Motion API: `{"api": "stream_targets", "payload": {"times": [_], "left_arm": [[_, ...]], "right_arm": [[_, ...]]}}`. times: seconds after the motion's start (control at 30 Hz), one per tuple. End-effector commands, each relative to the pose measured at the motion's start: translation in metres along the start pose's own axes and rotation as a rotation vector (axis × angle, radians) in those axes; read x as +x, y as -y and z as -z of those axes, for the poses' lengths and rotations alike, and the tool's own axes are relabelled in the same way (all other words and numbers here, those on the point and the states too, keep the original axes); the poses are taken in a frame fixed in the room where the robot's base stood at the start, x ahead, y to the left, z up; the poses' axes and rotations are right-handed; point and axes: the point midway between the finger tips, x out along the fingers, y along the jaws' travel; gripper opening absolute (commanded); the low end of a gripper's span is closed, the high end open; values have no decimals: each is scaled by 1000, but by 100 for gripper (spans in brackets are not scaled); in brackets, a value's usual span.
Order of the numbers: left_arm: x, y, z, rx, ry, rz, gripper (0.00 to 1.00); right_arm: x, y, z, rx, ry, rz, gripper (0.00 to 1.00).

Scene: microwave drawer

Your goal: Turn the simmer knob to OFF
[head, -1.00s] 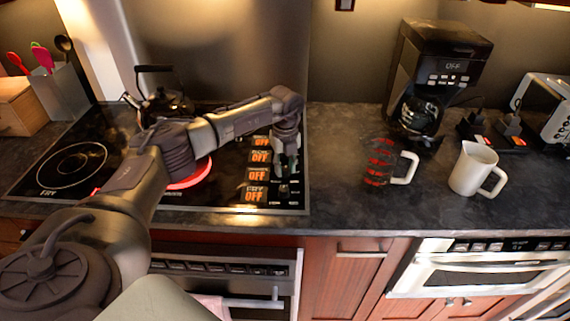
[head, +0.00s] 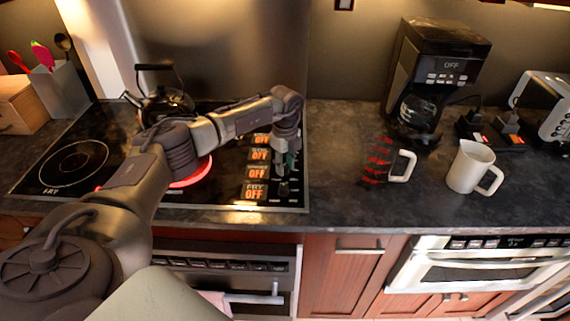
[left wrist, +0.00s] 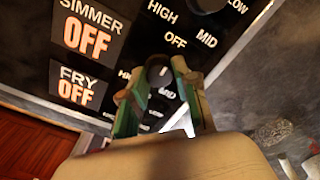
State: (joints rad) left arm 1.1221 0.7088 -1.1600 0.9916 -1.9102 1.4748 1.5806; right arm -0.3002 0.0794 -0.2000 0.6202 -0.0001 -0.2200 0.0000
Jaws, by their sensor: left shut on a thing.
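The stove's control panel (head: 272,201) is at the right end of the black cooktop. The orange SIMMER display (left wrist: 90,32) reads OFF in the left wrist view, and the FRY display (left wrist: 80,84) below it also reads OFF. My left gripper (head: 285,163) points down onto the knob column. The knob's pointer cannot be read. In the head view my gripper hides this knob. My right gripper is not in view.
A burner (head: 190,173) glows red beside my left arm, and a kettle (head: 165,103) stands behind. The counter between cooktop and cup is clear.

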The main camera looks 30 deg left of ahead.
Motion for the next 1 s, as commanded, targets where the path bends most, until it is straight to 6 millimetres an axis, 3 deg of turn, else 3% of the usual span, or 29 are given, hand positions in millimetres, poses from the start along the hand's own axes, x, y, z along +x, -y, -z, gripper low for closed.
{"api": "stream_targets", "payload": {"times": [0.17, 0.2, 0.33, 0.7, 0.87, 1.0], "left_arm": [[-1, 1, 0, -2, 0, 3, 0], [-1, 1, 0, -2, 0, 3, 35], [-1, 0, 0, -1, 0, 2, 55], [-6, 0, 0, 1, 0, 2, 55], [-30, 1, -1, 2, 0, 4, 55], [-62, 1, -1, 0, 1, 5, 55]], "right_arm": [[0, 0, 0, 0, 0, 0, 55], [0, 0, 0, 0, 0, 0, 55], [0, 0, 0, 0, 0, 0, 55], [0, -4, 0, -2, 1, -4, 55], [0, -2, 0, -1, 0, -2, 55], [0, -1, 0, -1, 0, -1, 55]]}}
